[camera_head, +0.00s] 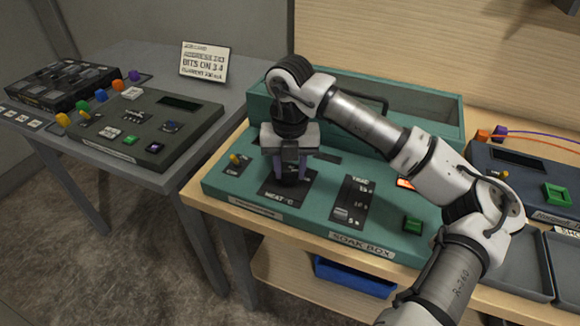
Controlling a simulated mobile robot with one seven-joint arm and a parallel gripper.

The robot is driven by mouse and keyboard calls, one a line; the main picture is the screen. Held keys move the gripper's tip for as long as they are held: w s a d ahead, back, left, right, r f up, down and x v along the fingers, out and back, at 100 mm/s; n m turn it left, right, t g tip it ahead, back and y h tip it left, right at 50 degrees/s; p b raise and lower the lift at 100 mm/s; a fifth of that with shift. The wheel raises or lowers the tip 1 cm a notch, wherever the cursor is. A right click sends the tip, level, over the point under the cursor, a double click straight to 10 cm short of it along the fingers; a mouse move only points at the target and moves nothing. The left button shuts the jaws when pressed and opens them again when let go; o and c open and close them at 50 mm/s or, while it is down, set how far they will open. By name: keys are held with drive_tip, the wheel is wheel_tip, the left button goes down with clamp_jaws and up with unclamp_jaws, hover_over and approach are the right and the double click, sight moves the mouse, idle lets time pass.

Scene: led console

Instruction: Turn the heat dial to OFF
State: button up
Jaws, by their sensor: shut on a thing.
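The heat dial (291,180) is on the teal console (316,217) marked SOAK BOX, above a black plate (282,196) labelled HEAT °C. My gripper (291,172) points straight down over it, with its fingers shut around the dial. The fingers and the gripper body hide most of the dial, so its pointer and the setting it shows cannot be read.
Right of the dial are a black TIME panel (352,202) with a slider and a green button (413,224); left is a yellow-tipped toggle (235,159). An open teal box (430,109) stands behind. A dark console (148,128) is on the left table; a blue console (525,180) is right.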

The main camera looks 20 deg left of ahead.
drive_tip(key=shift+f, duration=0.1)
drive_tip(key=shift+f+n+b, duration=0.1)
drive_tip(key=shift+n+b, duration=0.9)
drive_tip(key=shift+b, duration=0.25)
drive_tip(key=n+b, duration=0.5)
drive_tip(key=n, duration=0.2)
drive_tip(key=n+b, duration=0.1)
drive_tip(key=n, duration=0.2)
drive_tip(key=shift+n, duration=0.4)
drive_tip(key=n, duration=0.1)
drive_tip(key=n+b, duration=0.1)
drive_tip(key=n, duration=0.1)
drive_tip(key=shift+r+n, duration=0.2)
drive_tip(key=shift+n, duration=0.1)
drive_tip(key=n, duration=0.3)
drive_tip(key=shift+n, duration=0.3)
drive_tip(key=n, duration=0.6)
drive_tip(key=shift+n, duration=0.4)
